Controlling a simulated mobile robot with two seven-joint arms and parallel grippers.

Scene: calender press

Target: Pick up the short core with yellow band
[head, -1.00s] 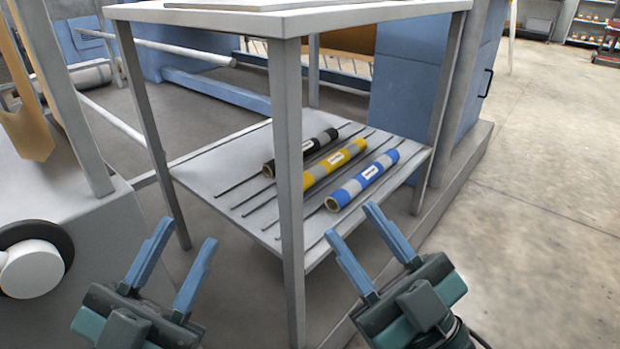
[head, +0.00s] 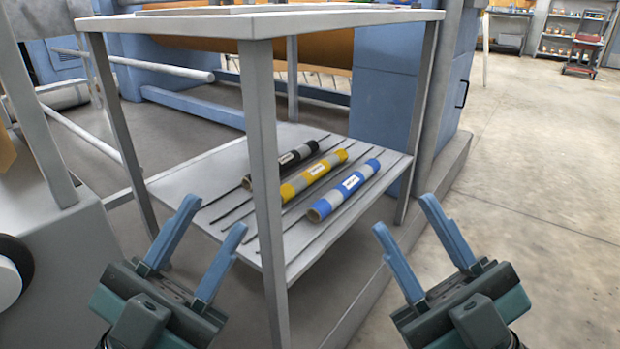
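The short core with yellow band (head: 318,173) lies on the lower shelf (head: 180,187) of a grey table. It has yellow and grey stretches and a white label. It lies between a black-banded core (head: 300,152) and a blue-banded core (head: 348,188). The front table leg hides a little of its near end. My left gripper (head: 212,218) is open and empty, in front of the shelf at the lower left. My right gripper (head: 405,222) is open and empty, to the right of the shelf. Both are apart from the cores.
The table top (head: 240,22) is above the shelf, and its front leg (head: 265,170) stands before the cores. Thin dark rods separate the cores. A blue machine housing (head: 385,100) stands behind. Open concrete floor (head: 540,200) lies to the right.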

